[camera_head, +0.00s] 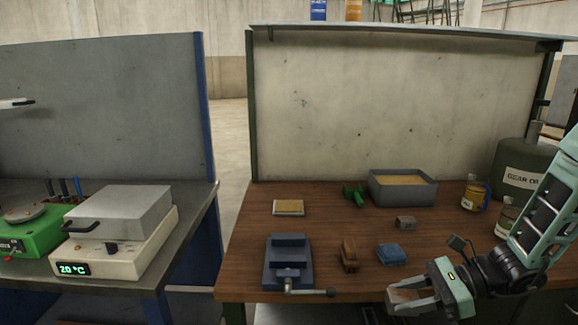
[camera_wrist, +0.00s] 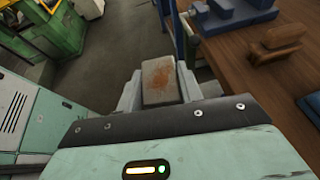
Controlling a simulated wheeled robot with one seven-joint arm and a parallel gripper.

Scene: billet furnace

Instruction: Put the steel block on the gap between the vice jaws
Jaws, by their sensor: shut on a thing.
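My gripper (camera_head: 398,297) is at the front edge of the wooden bench, right of the vice. It is shut on a grey steel block with rusty patches, which shows between the fingers in the wrist view (camera_wrist: 160,80). The blue-grey vice (camera_head: 288,262) stands at the bench's front left, with its handle toward the front. Its two jaws have a gap between them. Part of the vice also shows at the top right of the wrist view (camera_wrist: 232,12). The held block is apart from the vice.
A brown wooden thing (camera_head: 348,256) and a blue block (camera_head: 391,254) lie between vice and gripper. A small grey block (camera_head: 405,222), a grey bin (camera_head: 402,188), green pieces (camera_head: 354,194) and a flat tan-topped piece (camera_head: 289,208) lie behind.

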